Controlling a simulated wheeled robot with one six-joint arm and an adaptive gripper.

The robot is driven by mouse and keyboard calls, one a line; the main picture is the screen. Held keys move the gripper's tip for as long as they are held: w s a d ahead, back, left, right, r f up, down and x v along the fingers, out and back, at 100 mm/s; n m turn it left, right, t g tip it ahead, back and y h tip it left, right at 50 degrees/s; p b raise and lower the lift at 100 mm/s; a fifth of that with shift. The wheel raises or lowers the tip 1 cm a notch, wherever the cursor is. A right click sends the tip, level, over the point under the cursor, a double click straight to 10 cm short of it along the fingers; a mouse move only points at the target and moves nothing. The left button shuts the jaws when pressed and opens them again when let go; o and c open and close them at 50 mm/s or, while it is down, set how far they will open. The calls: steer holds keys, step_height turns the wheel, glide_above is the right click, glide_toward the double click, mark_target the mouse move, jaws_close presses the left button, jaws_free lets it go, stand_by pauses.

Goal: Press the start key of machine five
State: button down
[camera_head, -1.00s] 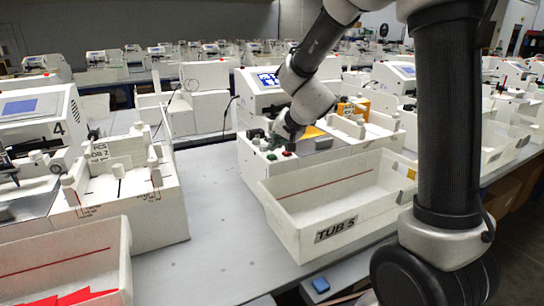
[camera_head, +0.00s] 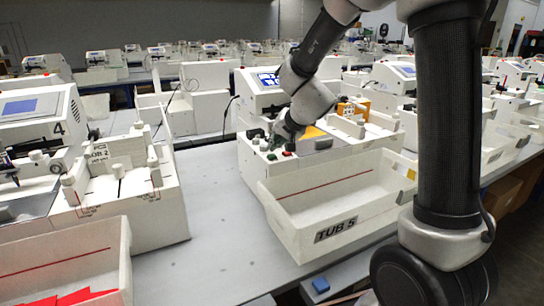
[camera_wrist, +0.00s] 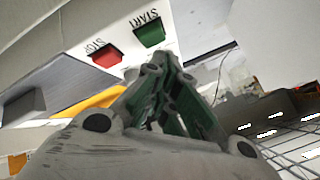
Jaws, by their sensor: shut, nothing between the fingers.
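The green START key (camera_wrist: 150,35) shows in the wrist view on the white panel of a machine, with its label printed upside down. The red STOP key (camera_wrist: 106,57) is beside it, to the left. My gripper (camera_wrist: 167,62) is shut and empty, its tips just below the START key in the picture. I cannot tell whether they touch the panel. In the head view, machine five (camera_head: 262,82) stands behind the tub labelled TUB 5 (camera_head: 336,230). My gripper (camera_head: 275,143) is low over the front-left of its panel, hiding part of the keys.
Machine four (camera_head: 40,110) stands at the left, with an open tub (camera_head: 70,248) holding red pieces in front. The bench (camera_head: 210,255) between the two machines is clear. More machines stand in rows behind.

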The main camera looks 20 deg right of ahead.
steer(key=shift+f, duration=0.15)
steer(key=shift+f, duration=0.3)
steer(key=shift+f, duration=0.4)
stand_by(0.7)
steer(key=shift+r, duration=0.85)
steer(key=shift+r, duration=0.1)
steer(key=shift+r, duration=2.4)
